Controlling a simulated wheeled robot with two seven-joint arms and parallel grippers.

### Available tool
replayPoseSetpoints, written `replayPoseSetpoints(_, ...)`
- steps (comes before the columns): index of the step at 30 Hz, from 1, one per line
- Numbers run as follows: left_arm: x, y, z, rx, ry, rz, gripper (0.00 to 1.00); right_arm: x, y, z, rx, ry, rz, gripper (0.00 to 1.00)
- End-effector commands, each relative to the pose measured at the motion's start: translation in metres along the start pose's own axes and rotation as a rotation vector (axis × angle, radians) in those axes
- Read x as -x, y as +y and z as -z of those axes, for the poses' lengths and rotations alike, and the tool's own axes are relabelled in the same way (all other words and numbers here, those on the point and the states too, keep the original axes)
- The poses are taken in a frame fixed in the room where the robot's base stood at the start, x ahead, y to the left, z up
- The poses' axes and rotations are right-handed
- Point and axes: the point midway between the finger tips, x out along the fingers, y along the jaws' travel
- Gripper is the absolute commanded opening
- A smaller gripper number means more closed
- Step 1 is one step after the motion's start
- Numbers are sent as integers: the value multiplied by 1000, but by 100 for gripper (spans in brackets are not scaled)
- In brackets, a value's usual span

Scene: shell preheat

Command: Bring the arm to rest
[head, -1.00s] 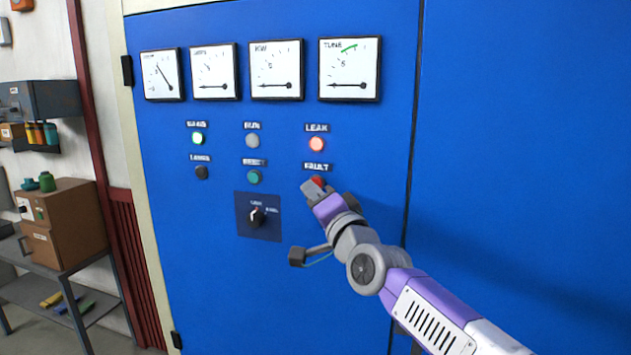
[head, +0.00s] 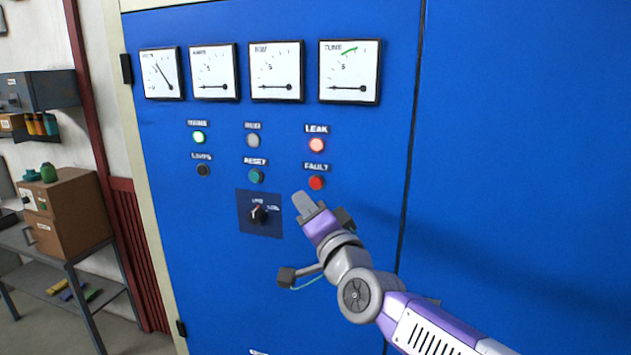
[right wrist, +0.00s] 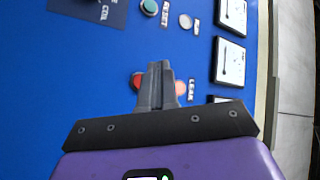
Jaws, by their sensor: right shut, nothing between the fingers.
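My right gripper (head: 306,204) is in front of the blue cabinet (head: 240,300), just below the red FAULT button (head: 316,182) and to the right of the rotary switch (head: 258,214). Its fingers are shut with nothing between them, and in the head view the button shows clear of them. In the right wrist view the shut fingers (right wrist: 157,88) point at the panel, partly covering the red button (right wrist: 137,81) and the lit LEAK lamp (right wrist: 181,88). I cannot tell the exact gap to the panel. My left gripper is not in view.
A shelf (head: 60,258) with boxes stands at the left. The cabinet's right side is bare.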

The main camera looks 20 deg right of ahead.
Motion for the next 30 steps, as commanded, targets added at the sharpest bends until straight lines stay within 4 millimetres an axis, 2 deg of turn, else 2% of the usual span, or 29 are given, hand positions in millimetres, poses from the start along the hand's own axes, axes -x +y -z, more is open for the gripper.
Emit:
replayPoseSetpoints(12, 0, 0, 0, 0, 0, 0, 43, 0, 1, 0, 0, -1, -1, 0)
replayPoseSetpoints(14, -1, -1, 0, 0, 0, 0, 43, -2, 6, -4, 4, -7, -9, 0)
replayPoseSetpoints(16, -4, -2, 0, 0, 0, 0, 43, -4, 22, -15, 15, -25, -33, 0)
replayPoseSetpoints(17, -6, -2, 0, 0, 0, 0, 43, -6, 33, -23, 22, -37, -49, 0)
replayPoseSetpoints(20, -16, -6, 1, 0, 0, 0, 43, -11, 84, -58, 58, -96, -122, 0)
replayPoseSetpoints(23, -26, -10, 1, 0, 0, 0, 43, -11, 148, -101, 100, -175, -213, 0)
replayPoseSetpoints(24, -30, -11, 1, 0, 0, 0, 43, -9, 174, -118, 116, -209, -250, 0)
replayPoseSetpoints(26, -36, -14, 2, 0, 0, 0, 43, -3, 212, -144, 141, -261, -303, 0)
replayPoseSetpoints(30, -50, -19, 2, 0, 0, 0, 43, 21, 300, -204, 187, -390, -422, 0)
